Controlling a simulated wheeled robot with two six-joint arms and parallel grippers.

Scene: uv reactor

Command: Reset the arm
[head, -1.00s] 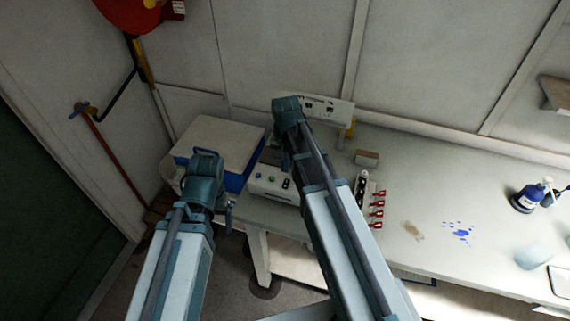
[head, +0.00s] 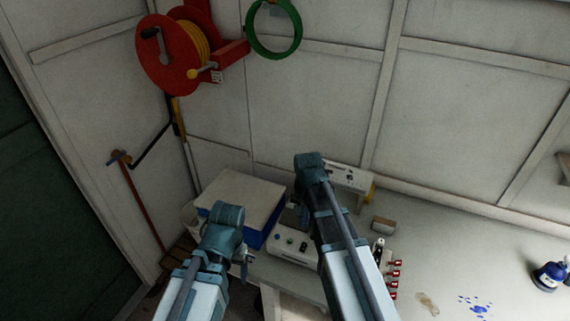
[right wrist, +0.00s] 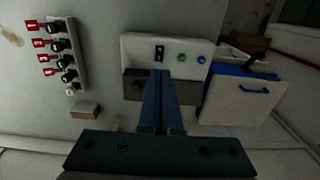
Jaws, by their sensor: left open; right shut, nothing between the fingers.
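Both of my arms reach over the bench's left end in the head view. My left gripper (head: 243,257) is open and shows only in small part beyond the wrist, in front of the white-and-blue box (head: 240,195). My right gripper (right wrist: 160,75) is shut and empty in the right wrist view, its fingertips at the front of the white control box (right wrist: 178,48) with a black switch and green and blue buttons. I cannot tell whether they touch it. In the head view the right arm's wrist largely hides that gripper. The control box (head: 291,246) shows between the arms.
A block with red tags (head: 393,280) and a small brown box (head: 383,224) lie right of the right arm. A white panel unit (head: 350,178) stands behind. A blue bottle (head: 549,275) is far right. A red hose reel (head: 165,60) and green ring (head: 274,50) hang on the wall.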

